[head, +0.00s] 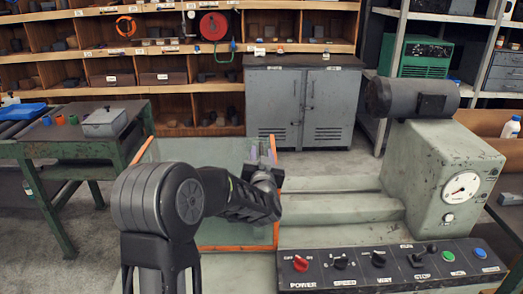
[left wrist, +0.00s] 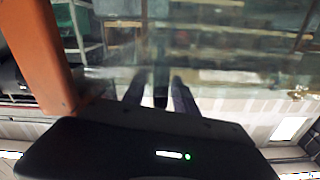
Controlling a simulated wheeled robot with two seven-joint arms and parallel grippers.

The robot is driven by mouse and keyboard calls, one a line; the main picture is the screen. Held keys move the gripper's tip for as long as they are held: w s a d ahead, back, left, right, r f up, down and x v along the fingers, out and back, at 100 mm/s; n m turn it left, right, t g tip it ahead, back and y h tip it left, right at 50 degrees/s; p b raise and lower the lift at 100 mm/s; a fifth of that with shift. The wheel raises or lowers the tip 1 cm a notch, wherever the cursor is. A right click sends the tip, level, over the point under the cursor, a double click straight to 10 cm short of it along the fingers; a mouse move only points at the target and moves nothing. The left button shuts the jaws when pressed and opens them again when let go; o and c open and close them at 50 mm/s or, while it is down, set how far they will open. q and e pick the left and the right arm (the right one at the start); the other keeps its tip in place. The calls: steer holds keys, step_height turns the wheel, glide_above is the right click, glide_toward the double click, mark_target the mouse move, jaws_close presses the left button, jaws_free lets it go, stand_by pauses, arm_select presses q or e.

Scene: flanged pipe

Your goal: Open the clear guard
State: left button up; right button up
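The clear guard (head: 222,234) is a see-through, greenish panel with orange edge strips, left of the grey-green machine (head: 425,175) in the head view. Its orange edge (left wrist: 42,55) crosses the upper left of the left wrist view, where the clear sheet fills much of the picture. My left gripper (head: 262,152) is near the guard's upper right corner, with its arm across the panel. Its two fingers (left wrist: 160,88) stand apart. A narrow dark shape shows between them, but I cannot tell what it is or whether they touch the guard. My right gripper is out of view.
A control panel (head: 390,270) with a red knob and several buttons runs along the front right. A green workbench (head: 75,135) stands at the left. A grey cabinet (head: 303,100) and wooden shelves (head: 160,72) stand behind. Bare floor shows between bench and cabinet.

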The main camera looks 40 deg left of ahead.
arm_select(q)
steer(key=shift+x, duration=0.75)
jaws_close()
stand_by(0.9)
